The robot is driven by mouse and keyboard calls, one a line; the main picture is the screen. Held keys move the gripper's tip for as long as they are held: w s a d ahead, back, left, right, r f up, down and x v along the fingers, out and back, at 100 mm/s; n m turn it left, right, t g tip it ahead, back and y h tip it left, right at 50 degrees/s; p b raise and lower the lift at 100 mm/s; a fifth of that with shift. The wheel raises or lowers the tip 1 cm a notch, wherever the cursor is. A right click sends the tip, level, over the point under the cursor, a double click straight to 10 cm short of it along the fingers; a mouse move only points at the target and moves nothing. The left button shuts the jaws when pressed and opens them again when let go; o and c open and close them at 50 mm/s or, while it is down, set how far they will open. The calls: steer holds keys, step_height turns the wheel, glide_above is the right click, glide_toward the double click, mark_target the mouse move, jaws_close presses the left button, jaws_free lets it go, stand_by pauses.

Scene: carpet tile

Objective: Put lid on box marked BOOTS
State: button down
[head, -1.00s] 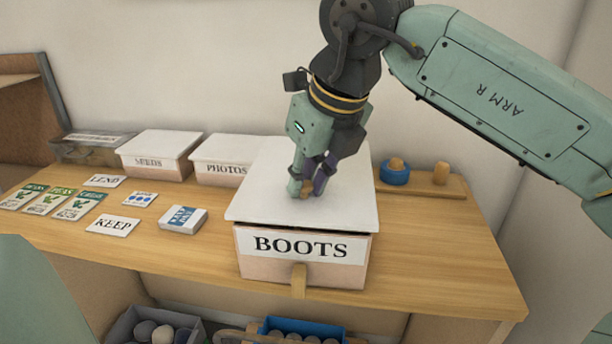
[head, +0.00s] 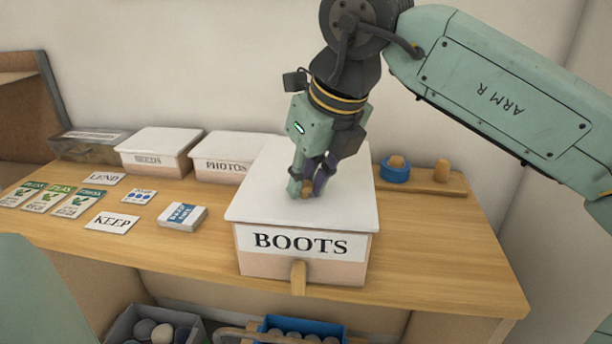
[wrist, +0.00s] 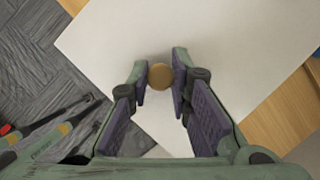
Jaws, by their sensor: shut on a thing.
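The box marked BOOTS (head: 300,262) stands near the front edge of the wooden bench, its label facing front. Its white lid (head: 270,205) lies over the top and looks level, with no dark gap showing along the front. My gripper (head: 306,190) is above the lid's middle, with its fingers shut on the round wooden knob. The knob (wrist: 160,76) shows between the fingertips in the wrist view, with the white lid (wrist: 110,45) around it. The lid's back edge is partly hidden behind my gripper.
Boxes marked SEEDS (head: 157,150) and PHOTOS (head: 228,155) stand behind to the left. A KEEP card (head: 111,222) and a small carton (head: 182,216) lie left of BOOTS. A blue ring-shaped object (head: 395,172) stands on a wooden board at right. The bench's right front is clear.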

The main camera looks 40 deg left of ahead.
steer(key=shift+f, duration=0.25)
stand_by(0.4)
steer(key=c, duration=1.4)
jaws_free()
steer(key=w+v, duration=0.1)
steer(key=v, duration=1.1)
steer(key=shift+s, duration=0.45)
